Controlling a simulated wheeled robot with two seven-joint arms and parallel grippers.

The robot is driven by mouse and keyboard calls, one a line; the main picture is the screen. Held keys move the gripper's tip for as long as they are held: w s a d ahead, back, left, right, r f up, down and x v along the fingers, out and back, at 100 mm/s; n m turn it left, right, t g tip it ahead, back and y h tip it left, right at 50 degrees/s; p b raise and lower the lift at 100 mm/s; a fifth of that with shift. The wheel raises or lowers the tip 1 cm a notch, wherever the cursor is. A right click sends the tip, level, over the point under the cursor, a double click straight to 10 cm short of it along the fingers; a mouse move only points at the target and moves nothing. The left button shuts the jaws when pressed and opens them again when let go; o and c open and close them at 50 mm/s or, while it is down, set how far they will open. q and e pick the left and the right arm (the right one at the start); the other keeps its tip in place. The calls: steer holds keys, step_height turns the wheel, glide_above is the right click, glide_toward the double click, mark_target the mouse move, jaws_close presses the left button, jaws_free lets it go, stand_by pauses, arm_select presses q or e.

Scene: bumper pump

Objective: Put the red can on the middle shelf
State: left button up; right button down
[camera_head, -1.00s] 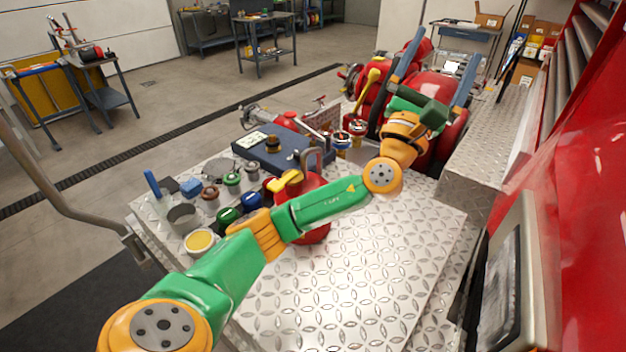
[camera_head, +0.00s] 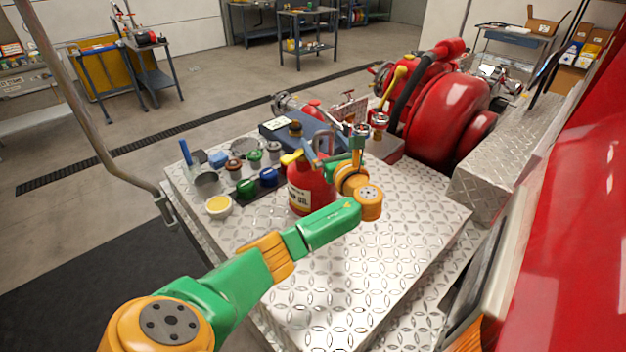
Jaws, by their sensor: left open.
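The red can (camera_head: 306,190), with a pale label, a grey handle and a yellow cap, stands upright on the diamond-plate deck (camera_head: 385,240). My left gripper (camera_head: 328,154) is open, at the can's top right beside the handle. My wrist and forearm cover part of the can's right and lower side. I cannot tell whether the fingers touch the handle. My right gripper is out of view. I cannot make out the middle shelf in this view.
Several small jars and cups, including a white cup with yellow content (camera_head: 219,206), stand left of the can. A dark blue case (camera_head: 290,130) lies behind it. A red pump (camera_head: 447,115) stands at the back right. The deck's front right is clear.

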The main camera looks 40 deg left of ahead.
arm_select(q)
steer(key=shift+d, duration=0.15)
steer(key=shift+c, duration=1.1)
steer(key=shift+s, duration=0.1)
jaws_close()
steer(key=shift+r, duration=0.2)
